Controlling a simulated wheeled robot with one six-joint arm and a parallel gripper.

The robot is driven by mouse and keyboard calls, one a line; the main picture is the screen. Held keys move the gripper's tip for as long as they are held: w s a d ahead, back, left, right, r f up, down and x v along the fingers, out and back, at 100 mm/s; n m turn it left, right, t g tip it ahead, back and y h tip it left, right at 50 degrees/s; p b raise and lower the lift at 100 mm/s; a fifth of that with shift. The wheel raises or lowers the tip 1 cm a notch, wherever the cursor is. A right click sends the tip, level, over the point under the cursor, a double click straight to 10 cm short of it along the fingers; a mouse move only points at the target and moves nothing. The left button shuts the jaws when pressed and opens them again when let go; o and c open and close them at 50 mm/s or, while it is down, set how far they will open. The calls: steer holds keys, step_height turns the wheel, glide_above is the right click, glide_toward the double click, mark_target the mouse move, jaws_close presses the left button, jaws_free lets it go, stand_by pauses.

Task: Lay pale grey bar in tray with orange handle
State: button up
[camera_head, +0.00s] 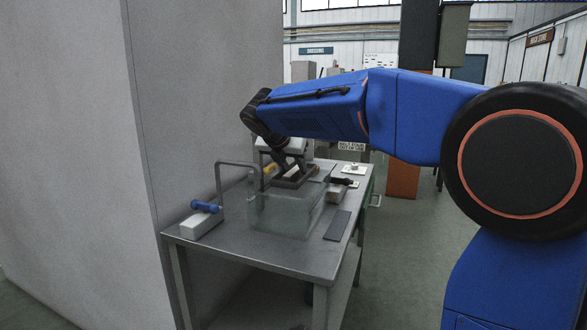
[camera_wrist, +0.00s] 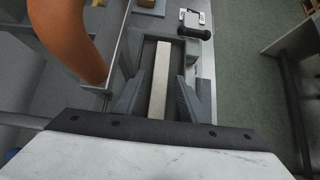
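The pale grey bar (camera_wrist: 161,75) lies lengthwise in a dark-floored, grey-rimmed tray in the wrist view. In the head view a pale strip of it (camera_head: 291,171) shows under my gripper (camera_head: 287,162). In the wrist view my gripper (camera_wrist: 160,92) is open, with a finger on each side of the bar and a visible gap on both sides. A large orange curved handle (camera_wrist: 72,35) stands close to the camera at the upper left. It appears to belong to this tray, but its join is hidden. The bar's near end is hidden by the gripper body.
On the metal table (camera_head: 285,255) stands a clear bin (camera_head: 285,215) in front of the tray. A grey wall (camera_head: 205,100) rises close on the left.

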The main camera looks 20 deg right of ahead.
steer(key=v, duration=1.2)
steer(key=s+d+f+m+g+y, duration=0.1)
steer(key=s+d+f+m, duration=0.5)
steer(key=s, duration=0.3)
steer(key=s+d+f+m+g+y, duration=0.1)
steer(key=s+d+f+m, duration=0.4)
steer(key=s+f+m, duration=0.3)
steer(key=s+d+f+m+y, duration=0.1)
steer(key=s+f+m+y, duration=0.2)
steer(key=s+f+m, duration=1.1)
steer(key=s+f, duration=0.2)
steer(key=s, duration=0.3)
steer(key=shift+s+f+m, duration=0.2)
steer(key=shift+s+m, duration=0.05)
steer(key=shift+m, duration=0.15)
